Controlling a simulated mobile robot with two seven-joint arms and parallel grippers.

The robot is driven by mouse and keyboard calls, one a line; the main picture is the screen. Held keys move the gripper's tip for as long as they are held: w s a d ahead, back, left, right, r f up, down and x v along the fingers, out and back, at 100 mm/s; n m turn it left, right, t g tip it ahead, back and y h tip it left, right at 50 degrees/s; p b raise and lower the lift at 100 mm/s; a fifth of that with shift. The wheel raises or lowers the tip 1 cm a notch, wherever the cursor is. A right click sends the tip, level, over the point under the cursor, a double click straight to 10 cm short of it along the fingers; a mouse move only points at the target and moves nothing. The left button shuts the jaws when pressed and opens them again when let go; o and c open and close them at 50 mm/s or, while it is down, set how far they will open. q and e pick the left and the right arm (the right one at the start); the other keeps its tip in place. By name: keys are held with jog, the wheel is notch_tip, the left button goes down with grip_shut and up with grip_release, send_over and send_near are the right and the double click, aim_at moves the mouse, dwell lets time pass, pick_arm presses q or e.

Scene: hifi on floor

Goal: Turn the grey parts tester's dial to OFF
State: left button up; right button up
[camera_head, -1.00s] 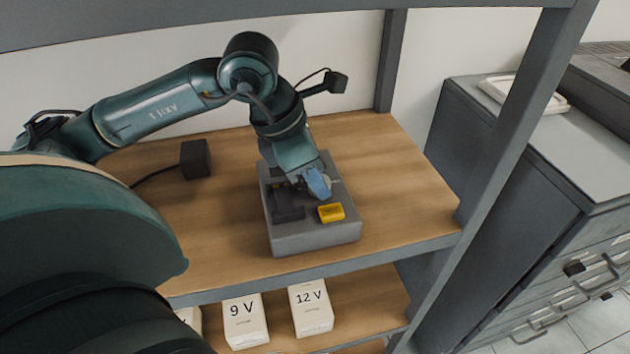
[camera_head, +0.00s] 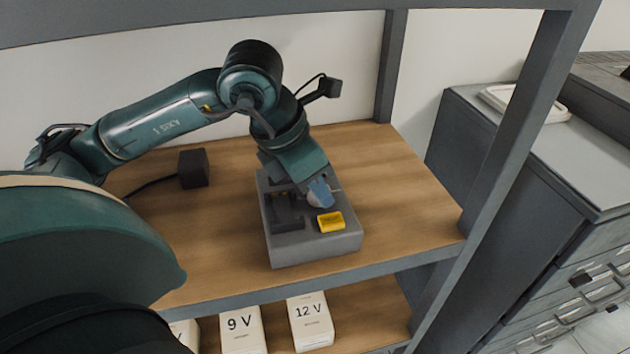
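The grey parts tester (camera_head: 318,247) sits on the upper wooden shelf in the head view. A yellow block (camera_head: 331,221) and a dark recessed part (camera_head: 286,213) show on its top. My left gripper (camera_head: 320,194) is over the tester's right rear part, its blue fingers pointing down, at or very close to the top. The dial is mostly hidden by the fingers; a small pale edge shows beside them. Its setting cannot be read. I cannot tell whether the fingers are closed on the dial. My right gripper is not in view.
A black adapter box (camera_head: 193,168) with a cable stands left of the tester. Boxes marked 9 V (camera_head: 241,328) and 12 V (camera_head: 311,322) stand on the lower shelf. A grey shelf post (camera_head: 505,165) rises at the right. The shelf right of the tester is clear.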

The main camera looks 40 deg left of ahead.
pick_arm(q)
jog(key=shift+o, duration=0.7)
jog(key=shift+s+a+r, duration=0.1)
jog(key=shift+s+r, duration=0.05)
jog(key=shift+r, duration=0.3)
jog(key=v, duration=0.4)
jog(key=shift+s+a, duration=0.25)
jog(key=shift+s, duration=0.05)
jog(key=s, duration=0.1)
jog(key=s+a+b, duration=0.2)
jog(key=shift+s+f, duration=0.2)
jog(key=shift+f, duration=0.05)
jog(key=s+a+b, duration=0.3)
jog(key=s+b, duration=0.3)
jog(key=b, duration=0.2)
jog(key=shift+s+r+b, duration=0.3)
jog(key=shift+s+b, duration=0.05)
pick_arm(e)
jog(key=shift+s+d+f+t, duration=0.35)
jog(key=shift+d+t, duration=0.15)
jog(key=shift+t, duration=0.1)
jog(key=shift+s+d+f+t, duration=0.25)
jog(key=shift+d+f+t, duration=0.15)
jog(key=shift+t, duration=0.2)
pick_arm(q)
jog(key=shift+a, duration=0.1)
